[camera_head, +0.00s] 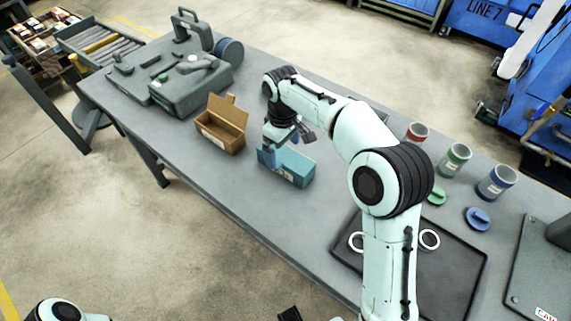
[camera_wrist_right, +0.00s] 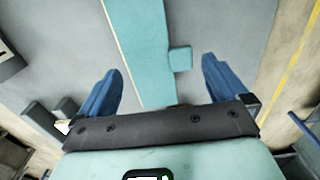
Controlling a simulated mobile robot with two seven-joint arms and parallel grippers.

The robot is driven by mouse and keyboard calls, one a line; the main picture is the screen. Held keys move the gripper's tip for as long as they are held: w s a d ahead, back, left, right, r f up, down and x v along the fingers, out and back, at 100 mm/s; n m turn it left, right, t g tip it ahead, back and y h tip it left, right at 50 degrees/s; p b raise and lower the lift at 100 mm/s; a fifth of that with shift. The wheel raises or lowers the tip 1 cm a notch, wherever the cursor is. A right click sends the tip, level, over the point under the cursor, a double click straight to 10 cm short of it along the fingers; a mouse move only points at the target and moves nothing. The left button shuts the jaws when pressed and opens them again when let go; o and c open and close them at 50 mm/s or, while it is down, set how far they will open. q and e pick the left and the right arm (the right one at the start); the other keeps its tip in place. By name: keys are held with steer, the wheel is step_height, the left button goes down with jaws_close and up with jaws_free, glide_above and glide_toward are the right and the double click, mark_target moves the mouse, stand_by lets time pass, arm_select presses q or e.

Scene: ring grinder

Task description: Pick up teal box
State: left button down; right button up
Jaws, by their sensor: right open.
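The teal box (camera_head: 296,166) stands on the grey table near the middle, with a small white label on its front side. My right gripper (camera_head: 271,153) is at the box's left end, with its blue fingers pointing down. In the right wrist view, the open fingers (camera_wrist_right: 160,88) are wide apart, with part of the teal box (camera_wrist_right: 140,40) and a small teal tab between their sides. Clear space shows between each finger and the teal part. Whether a finger touches the box elsewhere is hidden. My left gripper cannot be made out.
An open brown box (camera_head: 221,125) stands left of the teal box. A grey toolbox (camera_head: 190,90) lies at the far left. Red, green and blue cans (camera_head: 455,160) stand at the right, behind a dark tray (camera_head: 455,268) with white rings. The table front is clear.

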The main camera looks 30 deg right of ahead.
mark_target(283, 158)
step_height(283, 158, down, 5)
steer(key=shift+w+f+b, duration=0.1)
steer(key=shift+w+b, duration=0.05)
steer(key=shift+b, duration=0.15)
steer(key=c, duration=0.6)
steer(key=shift+c, duration=0.2)
